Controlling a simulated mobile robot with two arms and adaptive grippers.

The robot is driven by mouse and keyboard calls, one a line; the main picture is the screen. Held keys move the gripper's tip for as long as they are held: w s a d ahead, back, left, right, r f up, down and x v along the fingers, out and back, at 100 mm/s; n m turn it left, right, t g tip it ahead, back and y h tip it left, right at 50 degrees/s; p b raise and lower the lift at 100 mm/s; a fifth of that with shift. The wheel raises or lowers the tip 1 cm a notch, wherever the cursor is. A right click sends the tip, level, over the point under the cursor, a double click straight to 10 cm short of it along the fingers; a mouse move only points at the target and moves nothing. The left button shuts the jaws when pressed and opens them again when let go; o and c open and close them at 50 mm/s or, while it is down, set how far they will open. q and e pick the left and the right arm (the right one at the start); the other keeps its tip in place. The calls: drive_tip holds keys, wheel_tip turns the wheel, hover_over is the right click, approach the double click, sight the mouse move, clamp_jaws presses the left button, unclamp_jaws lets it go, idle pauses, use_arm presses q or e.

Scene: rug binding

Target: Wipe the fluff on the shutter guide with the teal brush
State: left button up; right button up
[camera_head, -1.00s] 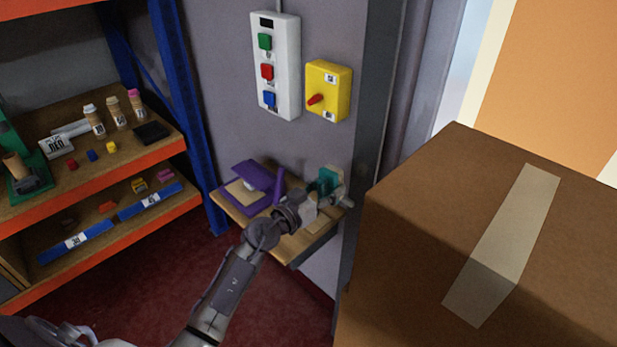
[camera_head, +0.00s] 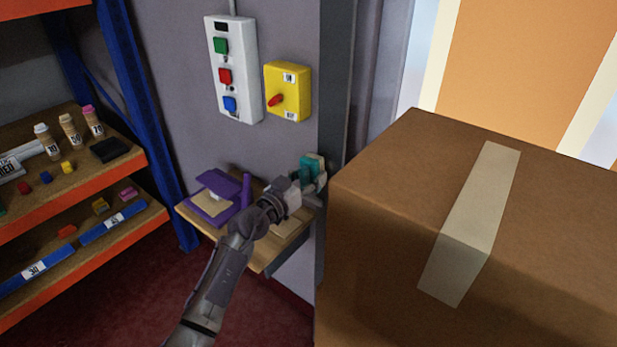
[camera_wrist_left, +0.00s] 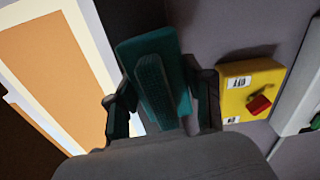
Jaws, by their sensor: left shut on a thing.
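The teal brush (camera_wrist_left: 158,75) is between the fingers of my left gripper (camera_wrist_left: 163,100), which is shut on it. In the head view the brush (camera_head: 310,166) shows as a small teal block at the end of my left gripper (camera_head: 312,182), above the right end of a small wooden wall shelf. The dark grey upright (camera_head: 337,75), which looks like the shutter guide, stands just right of the brush. I cannot tell whether they touch. No fluff can be made out; the box hides the guide's lower part. My right gripper is not in view.
A large taped cardboard box (camera_head: 400,220) stands close on the right. The wooden shelf (camera_head: 262,256) holds a purple holder (camera_head: 215,205). A white button panel (camera_head: 233,70) and a yellow switch box (camera_head: 288,92) are on the wall. A storage rack (camera_head: 70,190) stands left.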

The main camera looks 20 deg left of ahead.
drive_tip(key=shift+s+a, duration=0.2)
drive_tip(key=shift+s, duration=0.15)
use_arm(q)
drive_tip(key=shift+w+d, duration=0.1)
drive_tip(key=shift+w, duration=0.2)
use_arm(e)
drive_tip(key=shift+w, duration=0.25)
use_arm(q)
drive_tip(key=shift+w+d, duration=0.1)
drive_tip(key=shift+w, duration=0.2)
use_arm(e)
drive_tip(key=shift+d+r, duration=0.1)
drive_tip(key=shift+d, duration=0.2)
use_arm(q)
drive_tip(key=shift+w+d, duration=0.15)
drive_tip(key=shift+w, duration=0.15)
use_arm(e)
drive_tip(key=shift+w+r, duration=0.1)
